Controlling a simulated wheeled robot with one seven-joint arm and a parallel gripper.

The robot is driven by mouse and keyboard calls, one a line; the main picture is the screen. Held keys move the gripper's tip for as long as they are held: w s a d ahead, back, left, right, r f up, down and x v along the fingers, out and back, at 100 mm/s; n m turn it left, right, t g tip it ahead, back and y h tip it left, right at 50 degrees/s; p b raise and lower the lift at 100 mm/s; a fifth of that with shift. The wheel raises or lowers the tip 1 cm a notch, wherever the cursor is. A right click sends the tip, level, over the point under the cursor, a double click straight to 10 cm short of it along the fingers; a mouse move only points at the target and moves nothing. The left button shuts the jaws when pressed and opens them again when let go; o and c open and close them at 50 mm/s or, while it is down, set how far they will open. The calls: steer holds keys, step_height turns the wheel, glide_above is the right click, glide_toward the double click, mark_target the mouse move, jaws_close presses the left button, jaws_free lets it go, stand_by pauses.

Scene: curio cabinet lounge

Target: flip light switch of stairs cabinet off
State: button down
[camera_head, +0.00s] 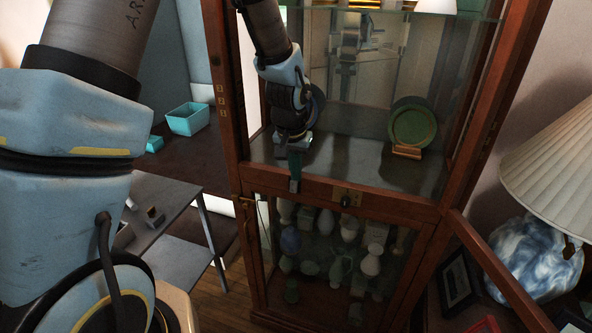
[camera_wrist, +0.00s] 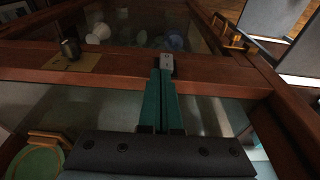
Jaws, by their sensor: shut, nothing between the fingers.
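The wooden glass cabinet (camera_head: 445,120) fills the middle of the head view. My gripper (camera_head: 294,183) is shut and empty, with its green fingers pointing down at the wooden rail (camera_head: 395,205) between the upper and lower parts. In the wrist view the fingertips (camera_wrist: 166,74) meet at a small grey block over this rail; I cannot tell if the block is the light switch or part of the fingers. A dark knob on a brass plate (camera_head: 347,195) sits on the rail to the right of my gripper; it also shows in the wrist view (camera_wrist: 70,48), left of the fingers.
A green plate on a wooden stand (camera_head: 413,124) is inside the upper part. Several vases (camera_head: 370,262) stand behind the lower glass. A wood-framed panel (camera_head: 497,275) juts out at lower right, near a lamp (camera_head: 545,255). A grey table (camera_head: 165,215) stands at left.

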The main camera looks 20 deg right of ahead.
steer(key=shift+f, duration=0.1)
steer(key=b, duration=0.2)
steer(key=f+b, duration=0.1)
steer(key=b, duration=0.1)
steer(key=shift+s+a+f+t+h, duration=0.15)
steer(key=shift+s+a+t+h, duration=0.05)
steer(key=shift+t+h, duration=0.2)
steer(key=shift+s+a+f+b, duration=0.1)
steer(key=shift+s+a+b, duration=0.1)
steer(key=shift+b, duration=0.35)
steer(key=shift+s+a, duration=0.1)
steer(key=shift+s, duration=0.05)
steer(key=shift+r, duration=0.25)
steer(key=shift+w+d+r+p, duration=0.2)
steer(key=shift+w+d+p, duration=0.15)
steer(key=shift+w+d, duration=0.3)
